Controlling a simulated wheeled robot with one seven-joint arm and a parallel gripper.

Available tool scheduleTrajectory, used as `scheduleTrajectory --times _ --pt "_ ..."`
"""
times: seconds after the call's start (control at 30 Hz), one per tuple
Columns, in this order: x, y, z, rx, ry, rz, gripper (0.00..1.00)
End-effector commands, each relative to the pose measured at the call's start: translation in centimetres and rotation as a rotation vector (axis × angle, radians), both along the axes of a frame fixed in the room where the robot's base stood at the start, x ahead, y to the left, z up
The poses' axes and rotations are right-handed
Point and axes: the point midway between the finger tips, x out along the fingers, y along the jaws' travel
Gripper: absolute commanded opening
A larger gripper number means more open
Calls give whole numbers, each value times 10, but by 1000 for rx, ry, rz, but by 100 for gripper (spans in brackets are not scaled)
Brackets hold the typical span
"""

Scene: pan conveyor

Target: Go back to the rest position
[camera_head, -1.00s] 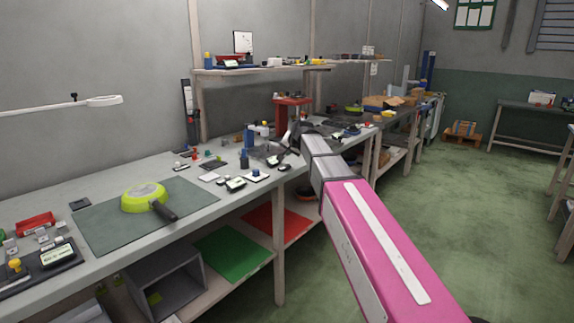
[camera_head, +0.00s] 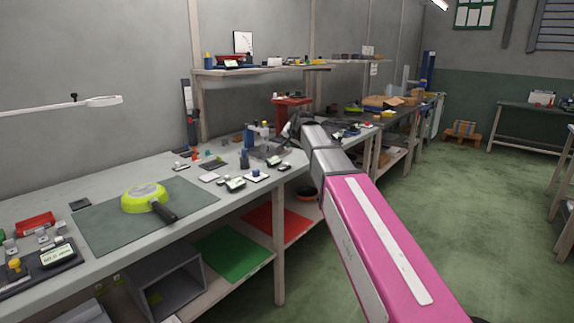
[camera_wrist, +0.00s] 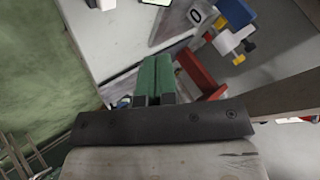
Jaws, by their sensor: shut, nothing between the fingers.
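My gripper (camera_wrist: 155,99) is shut and empty at the centre of the wrist view. The gripper end (camera_head: 290,130) is small there and partly hidden by my arm. A lime-green pan (camera_head: 140,198) lies on the dark green mat (camera_head: 100,235) on the bench, with its dark handle toward the front right. It is well to the left of my arm and not touched by it.
A red stand (camera_head: 293,101) is near my gripper end.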

Motion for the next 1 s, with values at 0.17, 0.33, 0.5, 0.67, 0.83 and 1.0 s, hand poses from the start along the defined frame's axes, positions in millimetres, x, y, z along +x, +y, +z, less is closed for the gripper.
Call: scheduleTrajectory --times 0.17,0.33,0.5,0.67,0.83,1.0 --pt "-10 -11 -20 -24 20 3 0" --pt "-45 -49 -88 -110 97 23 0" --pt "-94 -94 -165 -213 201 59 0" --pt "-148 -133 -227 -297 304 102 0" --pt "-212 -170 -285 -372 417 155 0" --pt "-277 -202 -329 -431 529 216 0"
